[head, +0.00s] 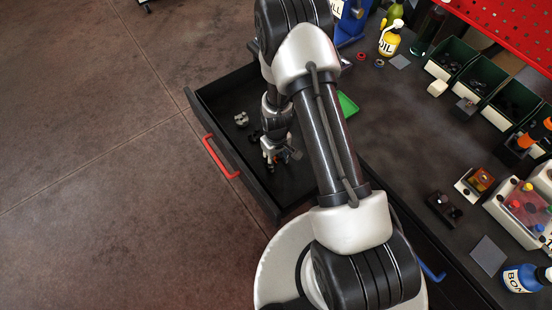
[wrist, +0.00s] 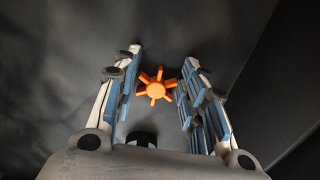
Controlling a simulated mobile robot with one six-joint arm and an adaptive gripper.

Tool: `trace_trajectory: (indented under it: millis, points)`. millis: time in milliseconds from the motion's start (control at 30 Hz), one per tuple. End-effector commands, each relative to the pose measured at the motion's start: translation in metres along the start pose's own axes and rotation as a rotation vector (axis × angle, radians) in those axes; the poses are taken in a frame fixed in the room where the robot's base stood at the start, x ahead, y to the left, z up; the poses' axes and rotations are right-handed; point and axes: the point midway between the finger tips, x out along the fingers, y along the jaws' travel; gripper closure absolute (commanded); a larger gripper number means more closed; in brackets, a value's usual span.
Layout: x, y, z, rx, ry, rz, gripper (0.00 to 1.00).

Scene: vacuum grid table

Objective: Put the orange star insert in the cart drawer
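The open cart drawer (head: 235,172) has dark walls and a red handle (head: 220,157). My gripper (head: 277,157) is down inside the drawer and points at its floor. In the wrist view, the orange star insert (wrist: 155,89) lies on a dark surface, apparently the drawer floor. It is between the two spread fingers of my gripper (wrist: 160,75), near their tips. The fingers look open, with no clear grip on the star. In the head view the star cannot be made out, probably hidden by my gripper.
A small grey part (head: 241,120) lies in the drawer, left of my gripper. A green tray (head: 347,105) sits just right of my arm. The bench top right of it holds dark bins (head: 452,59), a yellow oil bottle (head: 389,40) and a blue bottle (head: 522,279).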

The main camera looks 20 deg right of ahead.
Motion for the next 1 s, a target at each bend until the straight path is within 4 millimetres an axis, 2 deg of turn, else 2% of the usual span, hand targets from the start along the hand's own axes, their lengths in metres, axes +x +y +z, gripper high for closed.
trace_trajectory:
  millis: [233, 633, 767, 1000]
  points:
    - [-0.001, 0.000, 0.000, 0.000, 0.000, 0.000, 0.43]
    - [-0.006, 0.000, 0.000, 0.000, 0.000, 0.000, 0.43]
    - [-0.027, 0.000, -0.001, 0.000, 0.003, 0.001, 0.43]
    - [-0.081, 0.000, -0.001, 0.000, 0.003, 0.001, 0.43]
